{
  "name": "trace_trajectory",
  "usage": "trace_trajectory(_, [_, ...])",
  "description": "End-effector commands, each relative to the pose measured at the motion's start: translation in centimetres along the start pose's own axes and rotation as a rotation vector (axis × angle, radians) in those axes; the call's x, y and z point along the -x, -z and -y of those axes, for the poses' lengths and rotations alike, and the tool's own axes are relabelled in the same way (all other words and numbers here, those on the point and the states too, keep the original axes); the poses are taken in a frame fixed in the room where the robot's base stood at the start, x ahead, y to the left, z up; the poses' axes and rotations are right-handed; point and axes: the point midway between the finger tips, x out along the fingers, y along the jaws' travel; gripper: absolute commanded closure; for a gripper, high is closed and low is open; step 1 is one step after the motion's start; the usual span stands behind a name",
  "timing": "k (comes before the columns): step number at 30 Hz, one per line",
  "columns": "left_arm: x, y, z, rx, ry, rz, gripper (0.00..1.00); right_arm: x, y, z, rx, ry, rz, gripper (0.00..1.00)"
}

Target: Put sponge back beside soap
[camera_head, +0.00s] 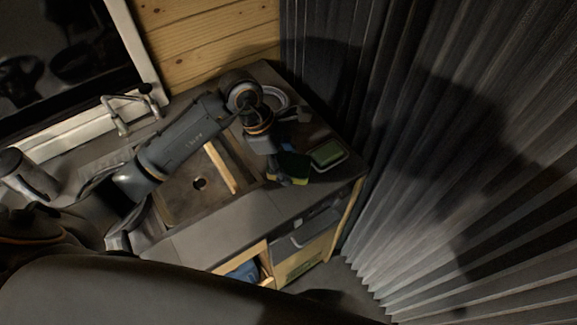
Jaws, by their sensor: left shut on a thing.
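My left arm reaches in from the left over the sink. My left gripper (286,176) points down at the right end of the counter and is shut on the sponge (294,165), which looks dark green with a yellow edge. The gripper partly hides the sponge, and I cannot tell whether it touches the counter. A green soap (327,152) lies in a pale-rimmed rectangular dish close to the right of the sponge. My right gripper is not in view.
The sink (185,198) with a wooden bar across it lies left of the gripper. A round pale dish (283,97) sits behind the arm. A faucet (119,122) stands by the window. The pleated curtain (430,150) closes off the right side. An open drawer (307,232) is below the counter.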

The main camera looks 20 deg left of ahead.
Motion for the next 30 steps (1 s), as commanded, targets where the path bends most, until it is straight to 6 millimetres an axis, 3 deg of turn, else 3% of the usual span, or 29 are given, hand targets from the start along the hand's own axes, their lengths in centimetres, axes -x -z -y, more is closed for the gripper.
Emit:
trace_trajectory(7, [-2.8,0.9,-0.2,0.004,0.005,0.001,0.70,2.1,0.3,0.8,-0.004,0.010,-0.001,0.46])
trace_trajectory(20, [-3.8,1.4,-0.4,0.000,0.000,-0.001,0.70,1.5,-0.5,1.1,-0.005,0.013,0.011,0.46])
trace_trajectory(21, [-3.6,1.3,-0.4,0.000,0.000,-0.001,0.34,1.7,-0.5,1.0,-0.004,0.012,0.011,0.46])
trace_trajectory(23, [-3.6,1.3,-0.4,0.000,0.000,0.000,0.22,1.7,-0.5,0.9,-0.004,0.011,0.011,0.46])
trace_trajectory(24, [-3.6,1.3,-0.4,0.001,0.000,0.000,0.18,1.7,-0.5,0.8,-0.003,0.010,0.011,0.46])
trace_trajectory(30, [-3.6,1.3,-0.3,0.001,0.001,0.000,0.18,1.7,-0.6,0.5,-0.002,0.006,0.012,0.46])
